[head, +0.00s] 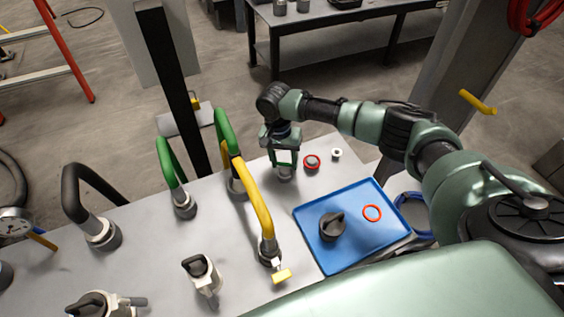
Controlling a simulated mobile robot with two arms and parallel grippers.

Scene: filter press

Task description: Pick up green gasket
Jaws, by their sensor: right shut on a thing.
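My right gripper (285,163) is at the back of the grey bench, pointing down just above a short grey round fitting. It is shut on a thin bright green edge, which looks like the green gasket; the fingers hide most of it. I cannot tell whether the gasket touches the fitting below. My left gripper is not in view.
A red ring (312,168) sits around a fitting right of the gripper, near a small white fitting (337,154). A blue tray (309,226) holds an orange-red ring (372,213) and a black knobbed part (332,226). Green (226,131) and yellow (259,208) curved pipes stand close left.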

